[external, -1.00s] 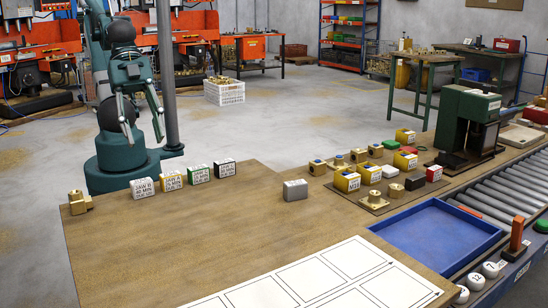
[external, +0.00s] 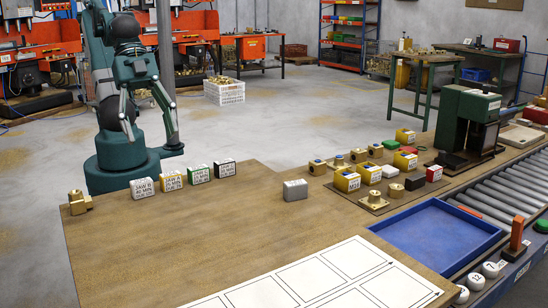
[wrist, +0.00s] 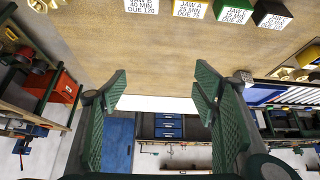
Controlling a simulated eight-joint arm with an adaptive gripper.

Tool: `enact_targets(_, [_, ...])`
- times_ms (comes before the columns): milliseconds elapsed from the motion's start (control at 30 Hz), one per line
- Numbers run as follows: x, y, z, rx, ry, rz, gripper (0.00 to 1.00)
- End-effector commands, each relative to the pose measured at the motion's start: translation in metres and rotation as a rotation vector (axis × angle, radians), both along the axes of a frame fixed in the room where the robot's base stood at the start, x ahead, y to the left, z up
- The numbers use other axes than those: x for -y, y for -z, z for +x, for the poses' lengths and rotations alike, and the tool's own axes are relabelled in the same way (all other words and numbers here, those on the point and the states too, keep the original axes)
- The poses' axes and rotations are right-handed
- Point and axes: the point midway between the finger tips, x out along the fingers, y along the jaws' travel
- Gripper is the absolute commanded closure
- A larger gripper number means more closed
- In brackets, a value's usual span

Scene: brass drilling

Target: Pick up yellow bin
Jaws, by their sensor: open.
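Several small yellow bins stand on the right half of the bench in the external view. One with a white label (external: 347,181) is at the near left of the brown mat, a second (external: 371,173) is just behind it, and others (external: 405,161) (external: 405,136) stand farther back. A yellow block marked JAW A (external: 172,180) stands in the row at the bench's back left and shows in the wrist view (wrist: 191,8). My gripper (external: 148,108) is open and empty, above and behind the bench's left part, apart from all of these. Its green fingers (wrist: 162,92) are spread in the wrist view.
White, green and black JAW blocks flank the yellow one. A brass part (external: 79,203) sits at the left corner and a grey block (external: 295,190) mid-bench. A blue tray (external: 435,236), rollers and a dark green machine (external: 466,120) are right. The bench's left middle is clear.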

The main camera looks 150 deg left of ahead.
Motion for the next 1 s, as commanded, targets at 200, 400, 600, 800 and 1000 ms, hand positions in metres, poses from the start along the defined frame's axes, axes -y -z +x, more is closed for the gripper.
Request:
enact_targets(200, [-0.025, -0.014, 0.024, -0.038, -0.094, -0.029, 0.4])
enact_targets(400, [-0.051, -0.022, 0.046, -0.074, -0.187, -0.057, 0.4])
enact_targets(600, [-0.08, -0.028, 0.068, -0.109, -0.281, -0.087, 0.4])
enact_targets(800, [-0.112, -0.03, 0.089, -0.143, -0.376, -0.117, 0.4])
enact_targets(1000, [-0.145, -0.03, 0.108, -0.177, -0.471, -0.147, 0.4])
